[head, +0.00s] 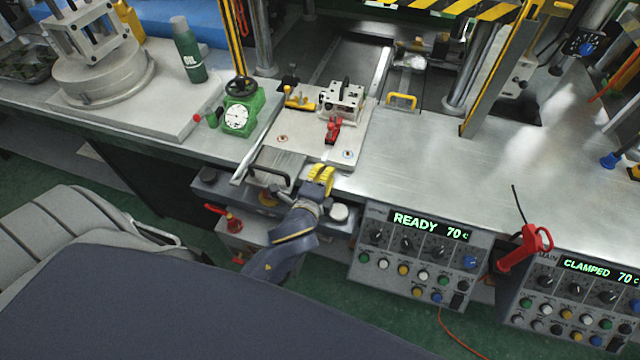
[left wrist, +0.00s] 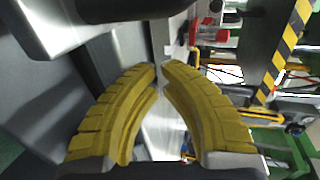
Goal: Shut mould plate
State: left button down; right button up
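A silver mould block (head: 342,96) with a dark handle on top sits on a pale base plate (head: 300,133) on the bench. A yellow clamp (head: 299,98) is at its left and a red toggle clamp (head: 333,130) at its front. I cannot tell for sure which part is the mould plate or whether it is closed. My left gripper (head: 320,178) is at the bench's front edge, below the base plate. Its yellow fingers (left wrist: 159,68) nearly meet at the tips in the left wrist view, with nothing visible held. My right gripper is not in view.
A black handle (head: 270,174) on a metal panel is left of my gripper. A green gauge (head: 240,113) and a green oil bottle (head: 188,50) stand farther left. A control panel (head: 420,250) reading READY 70 is below the bench edge. The bench top (head: 430,150) at right is clear.

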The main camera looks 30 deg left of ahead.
pick_arm(q)
jog(key=shift+w+a, duration=0.2)
jog(key=shift+w, duration=1.15)
